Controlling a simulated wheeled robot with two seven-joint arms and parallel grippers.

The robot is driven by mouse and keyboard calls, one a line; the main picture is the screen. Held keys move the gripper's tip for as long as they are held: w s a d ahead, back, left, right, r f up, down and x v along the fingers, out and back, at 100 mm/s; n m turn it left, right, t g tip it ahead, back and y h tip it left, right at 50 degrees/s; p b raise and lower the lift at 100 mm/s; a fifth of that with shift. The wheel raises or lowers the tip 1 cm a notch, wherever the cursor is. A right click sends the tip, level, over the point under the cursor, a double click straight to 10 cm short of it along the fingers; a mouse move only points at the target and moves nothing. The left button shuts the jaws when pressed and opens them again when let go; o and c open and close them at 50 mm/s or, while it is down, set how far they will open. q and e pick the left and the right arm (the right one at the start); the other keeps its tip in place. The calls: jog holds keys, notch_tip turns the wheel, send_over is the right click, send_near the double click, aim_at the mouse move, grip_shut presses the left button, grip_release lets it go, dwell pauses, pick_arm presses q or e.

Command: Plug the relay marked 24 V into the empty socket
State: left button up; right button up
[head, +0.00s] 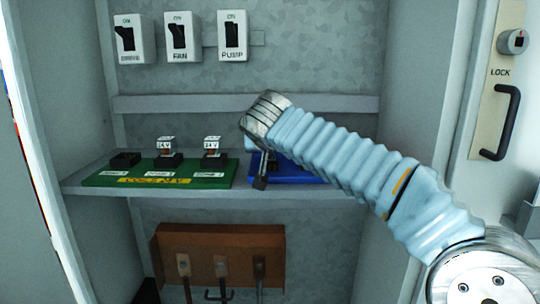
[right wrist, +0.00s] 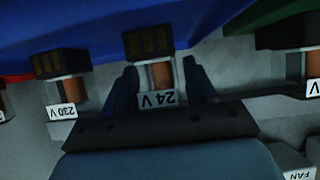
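The relay marked 24 V (right wrist: 158,98) sits between the fingers of my right gripper (right wrist: 160,68) in the right wrist view, its dark base toward the blue tray (right wrist: 90,22). A narrow gap shows beside it, so the fingers look open around it. In the head view my right gripper (head: 261,182) is over the blue tray (head: 310,178), and my arm hides most of the tray and its relays. The empty socket (head: 125,160) is at the left end of the green board (head: 225,181). Two relays (head: 165,146) (head: 211,146) stand in the other sockets. My left gripper is not in view.
A relay marked 230 V (right wrist: 62,92) stands beside the 24 V one in the wrist view. The shelf (head: 75,188) carries board and tray between cabinet walls. Switches (head: 180,38) hang above; a brown rack of tools (head: 220,240) is below.

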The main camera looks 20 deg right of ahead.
jog(key=c, duration=0.8)
jog(key=shift+r, duration=0.1)
